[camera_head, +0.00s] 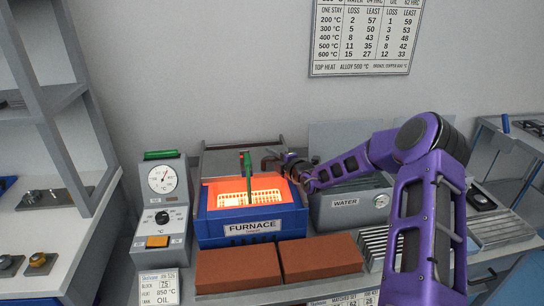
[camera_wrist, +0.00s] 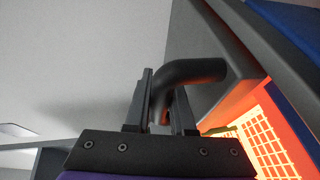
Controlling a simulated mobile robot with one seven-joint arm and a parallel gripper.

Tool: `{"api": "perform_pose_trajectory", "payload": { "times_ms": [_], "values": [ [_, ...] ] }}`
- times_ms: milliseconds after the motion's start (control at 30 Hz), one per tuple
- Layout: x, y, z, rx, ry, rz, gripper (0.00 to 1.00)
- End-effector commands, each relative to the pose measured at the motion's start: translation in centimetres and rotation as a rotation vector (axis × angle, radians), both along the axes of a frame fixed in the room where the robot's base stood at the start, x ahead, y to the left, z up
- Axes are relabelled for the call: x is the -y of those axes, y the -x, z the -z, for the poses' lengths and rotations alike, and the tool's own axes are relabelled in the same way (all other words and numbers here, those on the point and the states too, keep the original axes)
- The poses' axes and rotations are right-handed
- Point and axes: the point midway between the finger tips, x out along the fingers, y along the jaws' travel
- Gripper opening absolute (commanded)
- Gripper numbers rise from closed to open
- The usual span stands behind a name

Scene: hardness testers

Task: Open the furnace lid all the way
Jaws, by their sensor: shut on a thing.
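The blue furnace (camera_head: 252,225), labelled FURNACE, stands on the bench with its glowing orange chamber uncovered. Its grey lid (camera_head: 222,160) is raised behind the opening; I cannot tell its exact angle. My gripper (camera_head: 280,166) is at the lid's right side, shut on the dark bent lid handle (camera_head: 270,161). In the wrist view, the black handle (camera_wrist: 200,72) passes between the fingers of my gripper (camera_wrist: 160,95), beside the grey lid (camera_wrist: 205,45). A wire basket (camera_head: 250,197) with a green upright handle sits in the chamber; its mesh also shows in the wrist view (camera_wrist: 268,140).
A control box (camera_head: 161,205) with dials stands left of the furnace. Two brown bricks (camera_head: 235,270) lie in front. A grey WATER tank (camera_head: 345,205) stands to the right, under my arm. The wall is close behind the lid.

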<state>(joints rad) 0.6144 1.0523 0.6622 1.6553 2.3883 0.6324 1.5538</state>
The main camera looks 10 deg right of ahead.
Motion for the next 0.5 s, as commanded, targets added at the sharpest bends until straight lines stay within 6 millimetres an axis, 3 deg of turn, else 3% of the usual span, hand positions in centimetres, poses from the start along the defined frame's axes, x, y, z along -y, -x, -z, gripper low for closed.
{"api": "perform_pose_trajectory", "payload": {
  "times_ms": [300, 500],
  "values": [
    [0.0, -3.4, -0.1, 0.003, -0.001, 0.001, 0.0],
    [0.1, -4.1, -0.1, 0.002, 0.0, 0.002, 0.0]
  ]
}}
